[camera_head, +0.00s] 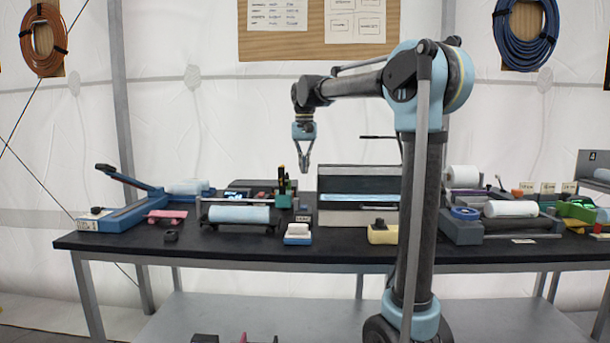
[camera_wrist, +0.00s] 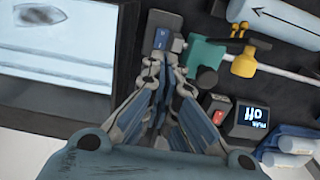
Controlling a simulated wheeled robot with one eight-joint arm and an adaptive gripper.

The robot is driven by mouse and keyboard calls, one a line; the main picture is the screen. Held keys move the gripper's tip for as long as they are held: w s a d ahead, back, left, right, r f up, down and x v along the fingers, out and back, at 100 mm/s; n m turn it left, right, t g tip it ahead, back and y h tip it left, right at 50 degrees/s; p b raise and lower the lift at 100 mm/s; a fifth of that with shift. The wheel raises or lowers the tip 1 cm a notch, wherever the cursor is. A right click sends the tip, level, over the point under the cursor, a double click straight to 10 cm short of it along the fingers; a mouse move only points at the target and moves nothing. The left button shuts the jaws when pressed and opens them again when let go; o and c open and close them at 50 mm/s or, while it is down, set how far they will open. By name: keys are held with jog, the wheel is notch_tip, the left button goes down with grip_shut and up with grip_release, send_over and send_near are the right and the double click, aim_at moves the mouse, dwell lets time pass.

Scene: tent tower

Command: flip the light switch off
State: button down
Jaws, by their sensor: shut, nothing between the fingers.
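My gripper (camera_head: 304,166) is shut and empty, hanging above the black workbench with its fingers pointing down. In the wrist view, its fingertips (camera_wrist: 164,68) appear just below a small grey block carrying a blue rocker switch (camera_wrist: 160,38). This looks like the light switch; whether the fingers touch it cannot be told. The rocker's exact position is too small to read. A grey box (camera_head: 358,172) with a bright, lit panel (camera_head: 358,198) stands beside it; the panel also shows in the wrist view (camera_wrist: 60,80).
A green holder (camera_wrist: 205,52) with yellow-handled tools stands close to the fingers. A blue-white roll (camera_head: 239,214) lies on the bench (camera_head: 330,250). Air around the gripper is clear.

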aim_at(304, 207)
notch_tip(304, 207, down, 12)
jog(key=shift+r, duration=0.1)
dwell(0.4)
jog(key=shift+s+f+t, duration=0.35)
jog(key=shift+t, duration=0.25)
jog(key=shift+s+f, duration=0.1)
jog(key=shift+s, duration=0.05)
jog(key=shift+s+f, duration=0.1)
jog(key=shift+s, duration=0.85)
